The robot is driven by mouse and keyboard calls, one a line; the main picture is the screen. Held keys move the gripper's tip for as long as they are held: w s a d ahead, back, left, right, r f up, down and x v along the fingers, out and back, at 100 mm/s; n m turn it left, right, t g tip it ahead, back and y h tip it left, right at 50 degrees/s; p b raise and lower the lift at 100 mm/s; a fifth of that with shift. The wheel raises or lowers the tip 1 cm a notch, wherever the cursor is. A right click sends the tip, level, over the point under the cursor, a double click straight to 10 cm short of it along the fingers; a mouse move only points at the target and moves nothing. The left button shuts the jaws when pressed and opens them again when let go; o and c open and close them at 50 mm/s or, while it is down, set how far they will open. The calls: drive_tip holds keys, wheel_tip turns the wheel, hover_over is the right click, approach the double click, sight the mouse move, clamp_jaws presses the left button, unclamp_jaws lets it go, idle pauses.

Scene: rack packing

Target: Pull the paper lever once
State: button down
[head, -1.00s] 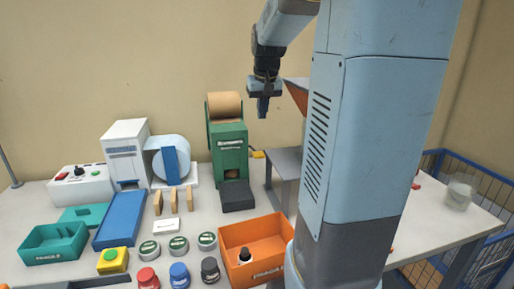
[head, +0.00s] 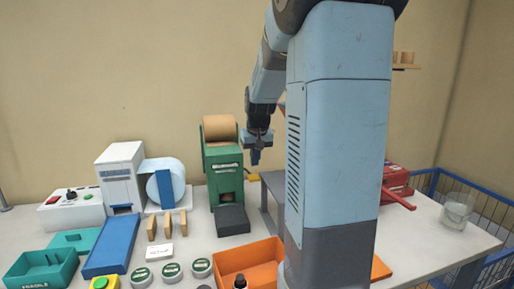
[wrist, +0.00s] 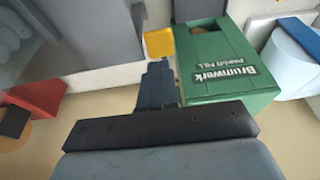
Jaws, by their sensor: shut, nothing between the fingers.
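The green paper dispenser (head: 222,165) stands on the table with a brown paper roll (head: 219,128) on top. Its lever has a yellow handle (head: 252,177) sticking out at the dispenser's right side. In the wrist view the yellow handle (wrist: 159,43) lies just beyond my fingertips, beside the green housing (wrist: 225,75). My gripper (head: 255,158) is shut and empty, pointing down just above the handle. In the wrist view my gripper (wrist: 158,66) appears very close to the handle; I cannot tell whether they touch.
A dark grey block (head: 232,219) sits before the dispenser. A grey stand (head: 272,185) is close on its right. A white machine with a blue-white roll (head: 165,183) is on the left. An orange bin (head: 248,262) and several round tins lie in front.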

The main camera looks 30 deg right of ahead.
sight(254, 177)
drive_tip(key=shift+f, duration=2.25)
